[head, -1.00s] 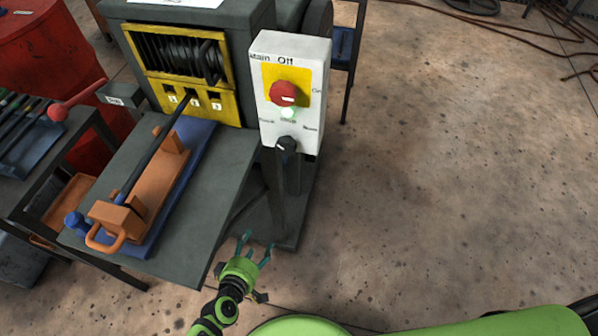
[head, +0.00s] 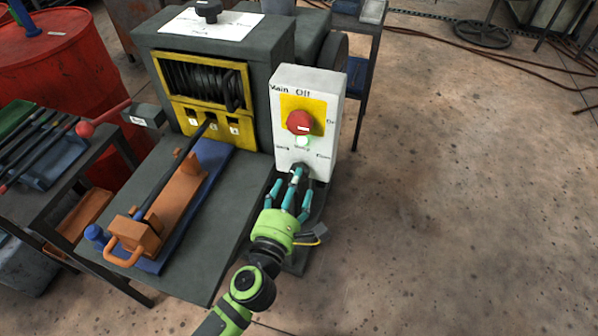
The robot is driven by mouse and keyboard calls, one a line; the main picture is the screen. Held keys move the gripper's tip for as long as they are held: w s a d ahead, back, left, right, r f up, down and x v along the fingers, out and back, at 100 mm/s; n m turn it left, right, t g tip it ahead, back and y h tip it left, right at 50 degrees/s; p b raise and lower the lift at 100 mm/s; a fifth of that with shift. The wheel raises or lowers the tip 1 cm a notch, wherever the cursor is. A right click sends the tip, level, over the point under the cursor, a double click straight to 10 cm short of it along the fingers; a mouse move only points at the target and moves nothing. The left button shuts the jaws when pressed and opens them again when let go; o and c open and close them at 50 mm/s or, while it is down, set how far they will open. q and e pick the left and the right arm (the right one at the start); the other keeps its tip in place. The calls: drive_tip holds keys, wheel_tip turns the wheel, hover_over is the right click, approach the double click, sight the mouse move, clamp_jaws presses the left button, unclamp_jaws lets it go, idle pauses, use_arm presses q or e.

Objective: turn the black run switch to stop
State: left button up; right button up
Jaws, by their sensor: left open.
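The black run switch (head: 301,167) is a small dark knob low on the front of the white control box (head: 282,158). It is partly hidden behind my fingers, so its pointer direction cannot be read. Above it on the box are a lit green lamp (head: 302,141) and a red knob (head: 299,122) on a yellow plate. My left gripper (head: 293,184) is open, its teal fingers pointing up at the box just below and in front of the switch. I cannot tell whether a finger touches it. My right gripper is not in view.
Left of the box stands the dark capstan machine with a yellow-framed drum (head: 203,84). An orange fixture (head: 170,205) with a long dark bar lies on its front bench. A red barrel (head: 50,62) is at the left. The floor at the right (head: 460,190) is clear.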

use_arm(q)
drive_tip(key=x, duration=0.4)
drive_tip(key=shift+w, duration=0.1)
drive_tip(key=c, duration=1.1)
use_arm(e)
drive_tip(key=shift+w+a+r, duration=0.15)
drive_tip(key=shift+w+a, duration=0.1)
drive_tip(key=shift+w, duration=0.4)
